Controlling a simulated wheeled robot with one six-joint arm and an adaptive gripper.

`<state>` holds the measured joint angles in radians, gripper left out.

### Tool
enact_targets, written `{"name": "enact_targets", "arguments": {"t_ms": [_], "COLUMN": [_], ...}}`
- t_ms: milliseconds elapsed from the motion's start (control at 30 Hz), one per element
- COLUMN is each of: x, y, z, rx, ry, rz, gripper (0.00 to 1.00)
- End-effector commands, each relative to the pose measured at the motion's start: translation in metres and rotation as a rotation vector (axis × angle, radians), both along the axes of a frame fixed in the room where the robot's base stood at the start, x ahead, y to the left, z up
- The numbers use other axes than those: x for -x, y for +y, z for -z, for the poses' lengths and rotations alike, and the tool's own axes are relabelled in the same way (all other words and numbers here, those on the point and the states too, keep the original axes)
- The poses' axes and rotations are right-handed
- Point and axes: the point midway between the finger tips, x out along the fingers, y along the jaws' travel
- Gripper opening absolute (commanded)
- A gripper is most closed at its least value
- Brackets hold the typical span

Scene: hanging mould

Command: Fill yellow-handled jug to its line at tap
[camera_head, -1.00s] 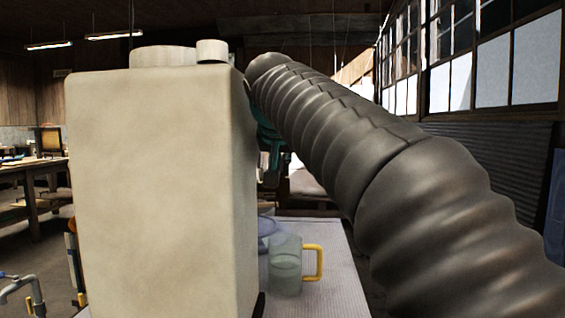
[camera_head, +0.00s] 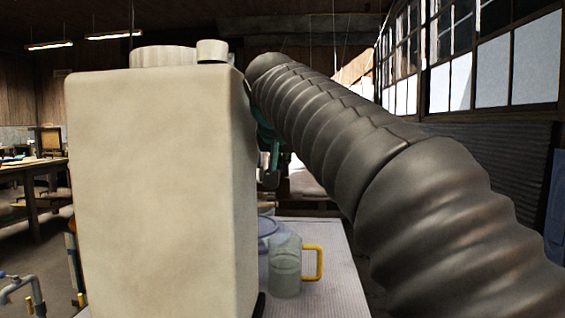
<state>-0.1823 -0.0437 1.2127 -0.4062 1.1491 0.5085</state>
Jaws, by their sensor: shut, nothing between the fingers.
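The clear jug with a yellow handle (camera_head: 286,276) stands upright on the light tabletop (camera_head: 335,268), right of a large beige container (camera_head: 160,190). Its handle points right. A faint level shows across its body, but I cannot tell whether this is water or the line. A grey pipe fitting with a blue lever (camera_head: 22,288), perhaps a tap, shows at the lower left.
The beige container blocks much of the middle and left. A bluish round thing (camera_head: 267,232) lies behind the jug. The tabletop right of the handle is clear. A workbench (camera_head: 35,172) stands at the far left, and a dark corrugated panel (camera_head: 500,175) at the right.

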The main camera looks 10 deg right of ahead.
Motion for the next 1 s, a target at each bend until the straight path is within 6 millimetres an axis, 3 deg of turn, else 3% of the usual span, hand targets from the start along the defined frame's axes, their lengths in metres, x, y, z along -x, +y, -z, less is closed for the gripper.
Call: {"name": "enact_targets", "arguments": {"t_ms": [33,733,867,1000], "x": [-0.003,-0.003,-0.002,-0.001], "y": [0.001,0.001,0.001,0.001], "z": [0.016,0.016,0.011,-0.006], "rx": [-0.001,-0.001,-0.001,-0.001], "ry": [0.036,0.036,0.033,0.028], "rz": [0.003,0.003,0.002,0.002], "gripper": [0.0,0.0,0.0,0.0]}}
